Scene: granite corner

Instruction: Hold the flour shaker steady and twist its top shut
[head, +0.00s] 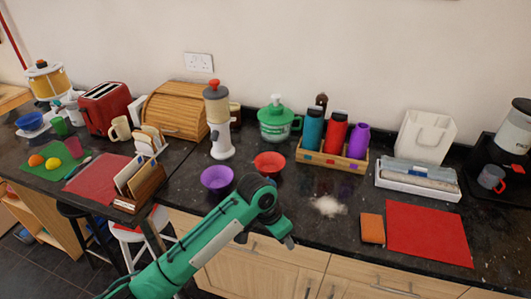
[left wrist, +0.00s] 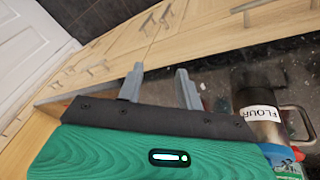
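In the left wrist view the flour shaker (left wrist: 262,128) shows at the right as a dark cylinder with a white FLOUR label and a metal handle at its side. Its top cannot be made out clearly. I cannot pick it out in the head view, where my arm covers part of the counter. My left gripper (left wrist: 160,84) is open, its two grey fingers apart with nothing between them, and the shaker is to their right, not between them. In the head view this gripper (head: 288,241) is at the counter's front edge. My right gripper is not in view.
A spill of white powder (head: 328,206) lies on the dark counter. Near it are a purple bowl (head: 217,180), a red bowl (head: 270,165), a wooden bottle crate (head: 330,160), an orange pad (head: 372,229) and a red mat (head: 428,233). Drawer fronts lie below the edge.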

